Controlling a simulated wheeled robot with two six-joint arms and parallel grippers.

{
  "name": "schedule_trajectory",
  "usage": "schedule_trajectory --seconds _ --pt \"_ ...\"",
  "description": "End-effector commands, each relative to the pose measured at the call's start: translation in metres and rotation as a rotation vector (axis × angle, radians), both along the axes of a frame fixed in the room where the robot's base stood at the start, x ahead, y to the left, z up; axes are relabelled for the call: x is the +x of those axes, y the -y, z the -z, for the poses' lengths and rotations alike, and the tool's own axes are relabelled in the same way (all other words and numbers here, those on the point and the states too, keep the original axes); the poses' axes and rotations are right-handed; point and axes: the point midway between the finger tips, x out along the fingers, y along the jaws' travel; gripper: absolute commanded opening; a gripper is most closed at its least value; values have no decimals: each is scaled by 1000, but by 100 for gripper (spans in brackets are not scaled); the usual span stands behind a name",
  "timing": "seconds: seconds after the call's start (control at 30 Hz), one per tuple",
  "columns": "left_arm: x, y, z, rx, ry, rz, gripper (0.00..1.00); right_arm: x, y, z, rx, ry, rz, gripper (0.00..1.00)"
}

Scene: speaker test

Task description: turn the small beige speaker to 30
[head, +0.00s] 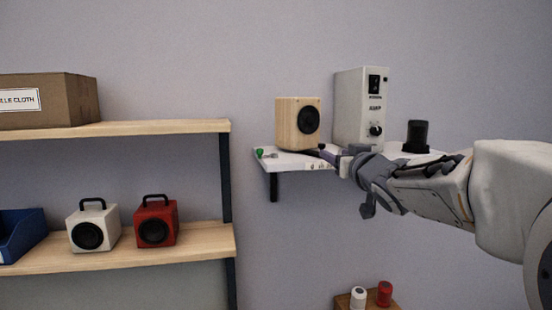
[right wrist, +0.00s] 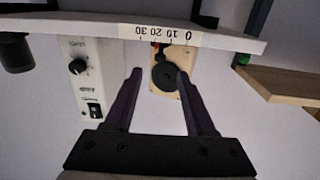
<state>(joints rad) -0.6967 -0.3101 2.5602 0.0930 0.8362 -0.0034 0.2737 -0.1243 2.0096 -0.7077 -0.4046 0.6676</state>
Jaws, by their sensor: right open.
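The small beige speaker (head: 287,122) has a black round cone and stands upright on the white wall shelf (head: 292,161), its front turned partly to the right. In the upside-down right wrist view the speaker (right wrist: 160,98) appears between my fingertips, overlapped by the right-hand finger; I cannot tell if they touch. A scale strip (right wrist: 166,38) marked 0, 10, 20, 30 is on the shelf's front edge. My right gripper (head: 333,154) is open and empty at that edge, below and in front of the speaker; it also shows in the right wrist view (right wrist: 159,72). My left gripper is out of view.
A white amp (head: 355,105) stands right of the speaker, with a black cylinder (head: 416,136) farther right. A small green item (head: 260,152) sits at the shelf's left end. A separate wooden rack (head: 170,127) at left holds a cardboard box, a white speaker and a red speaker.

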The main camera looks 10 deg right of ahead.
Motion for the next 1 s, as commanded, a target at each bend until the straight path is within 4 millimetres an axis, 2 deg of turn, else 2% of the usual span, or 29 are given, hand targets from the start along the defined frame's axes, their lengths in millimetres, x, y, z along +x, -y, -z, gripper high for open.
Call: schedule_trajectory --seconds 0.17,0.4,0.6,0.73,1.0 --pt "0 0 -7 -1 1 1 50 23 1 -2 0 1 -4 55" --pt "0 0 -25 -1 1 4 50 69 -1 -4 1 -1 -6 55" --pt "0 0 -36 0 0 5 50 95 -1 -3 -1 -1 -6 55" --pt "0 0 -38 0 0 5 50 102 -1 -1 -1 0 -6 55" --pt "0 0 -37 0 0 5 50 104 -1 -1 -2 0 -6 55"
